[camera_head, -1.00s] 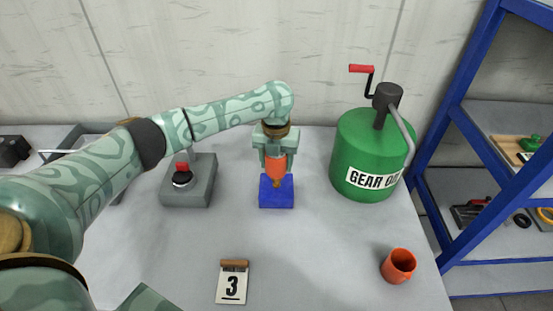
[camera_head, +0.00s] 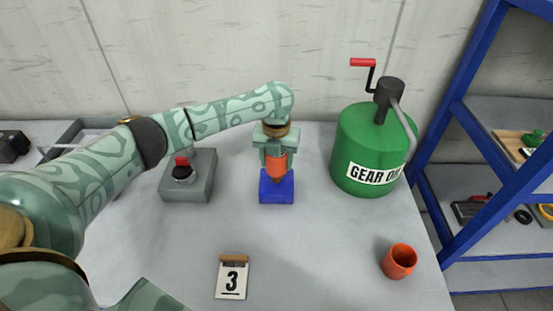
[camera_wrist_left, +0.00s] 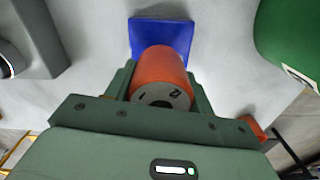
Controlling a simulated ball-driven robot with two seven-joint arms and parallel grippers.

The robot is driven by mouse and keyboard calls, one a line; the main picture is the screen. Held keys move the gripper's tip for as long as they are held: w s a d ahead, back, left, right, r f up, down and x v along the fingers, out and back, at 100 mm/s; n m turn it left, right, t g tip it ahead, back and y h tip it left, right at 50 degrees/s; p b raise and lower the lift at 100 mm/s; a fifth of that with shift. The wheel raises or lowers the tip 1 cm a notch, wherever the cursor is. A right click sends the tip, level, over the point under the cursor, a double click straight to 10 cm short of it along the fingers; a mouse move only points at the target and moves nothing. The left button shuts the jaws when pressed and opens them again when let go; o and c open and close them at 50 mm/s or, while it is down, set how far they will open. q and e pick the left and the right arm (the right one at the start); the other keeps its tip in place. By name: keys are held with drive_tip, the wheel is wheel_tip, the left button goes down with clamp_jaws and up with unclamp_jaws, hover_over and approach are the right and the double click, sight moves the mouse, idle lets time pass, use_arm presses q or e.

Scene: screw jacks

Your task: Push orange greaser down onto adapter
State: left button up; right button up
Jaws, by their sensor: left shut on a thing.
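The orange greaser (camera_head: 275,162) is upright in my left gripper (camera_head: 276,160), which is shut on it from above. In the left wrist view the greaser (camera_wrist_left: 160,68) shows its orange side and grey round end between the two fingers (camera_wrist_left: 160,92). The greaser's narrow lower end meets the top of a blue block (camera_head: 277,194); the blue block also shows in the left wrist view (camera_wrist_left: 160,33). The adapter cannot be made out apart from the block and the greaser's tip. My right gripper is not in view.
A green gear oil can (camera_head: 366,150) with a crank stands to the right. A grey box with a red-topped knob (camera_head: 188,188) is to the left. An orange cup (camera_head: 399,261) and a number 3 card (camera_head: 232,278) are in front. A blue shelf (camera_head: 470,140) stands at right.

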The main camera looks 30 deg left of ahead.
use_arm(q)
drive_tip(key=shift+f, duration=0.45)
idle(0.3)
drive_tip(key=o, duration=1.3)
wheel_tip(320, 180, up, 16)
drive_tip(key=p, duration=0.5)
drive_tip(key=shift+r, duration=0.2)
